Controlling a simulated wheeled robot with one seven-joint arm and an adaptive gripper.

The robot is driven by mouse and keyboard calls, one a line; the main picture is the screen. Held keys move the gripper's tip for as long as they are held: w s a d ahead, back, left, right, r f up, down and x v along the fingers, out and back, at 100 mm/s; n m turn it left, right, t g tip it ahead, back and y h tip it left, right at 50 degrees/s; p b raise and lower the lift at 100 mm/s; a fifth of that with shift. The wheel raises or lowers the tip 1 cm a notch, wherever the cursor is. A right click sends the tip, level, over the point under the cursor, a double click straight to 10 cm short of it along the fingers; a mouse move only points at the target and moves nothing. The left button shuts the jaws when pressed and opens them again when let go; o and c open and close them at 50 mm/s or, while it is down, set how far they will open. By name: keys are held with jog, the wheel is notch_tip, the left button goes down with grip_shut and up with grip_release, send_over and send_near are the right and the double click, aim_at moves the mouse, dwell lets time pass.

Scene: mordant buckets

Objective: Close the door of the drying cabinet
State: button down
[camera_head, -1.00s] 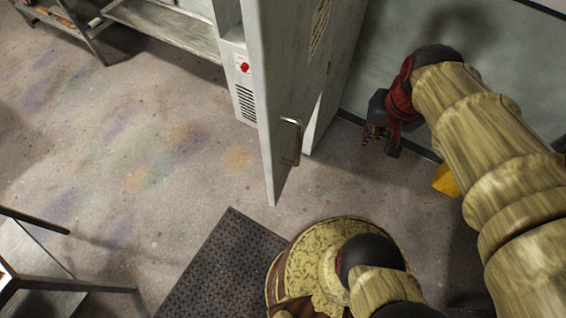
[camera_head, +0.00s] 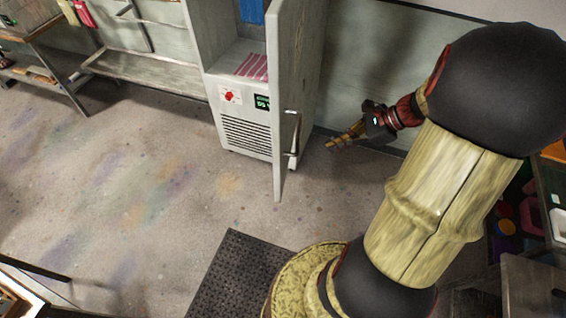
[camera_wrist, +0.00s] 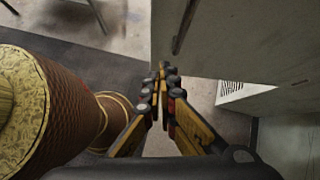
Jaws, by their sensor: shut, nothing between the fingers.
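The drying cabinet (camera_head: 240,118) is pale grey, with a vent grille, a red knob and a small green display on its lower front. Its door (camera_head: 283,80) stands open, jutting toward me and seen nearly edge-on. The door's bar handle (camera_head: 290,140) is on its right-hand face. My gripper (camera_head: 328,146) is right of the door, its yellow fingers pointing left toward it, shut and empty. In the wrist view the shut fingertips (camera_wrist: 162,72) appear over the lower edge of the door panel (camera_wrist: 245,35). Whether they touch it I cannot tell.
A dark textured mat (camera_head: 235,275) lies in front of the cabinet beside my base. A low bench (camera_head: 140,68) is left of the cabinet. A shelf with colourful items (camera_head: 520,215) stands at the right. The floor left of the door is clear.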

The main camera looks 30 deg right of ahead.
jog(key=w+a+f+m+b, duration=0.1)
jog(key=w+a+f, duration=0.5)
jog(key=w+a, duration=0.2)
jog(key=shift+w+a+m, duration=0.15)
jog(key=shift+a+m, duration=0.2)
jog(key=shift+m, duration=0.05)
jog(key=shift+w, duration=0.1)
dwell(0.4)
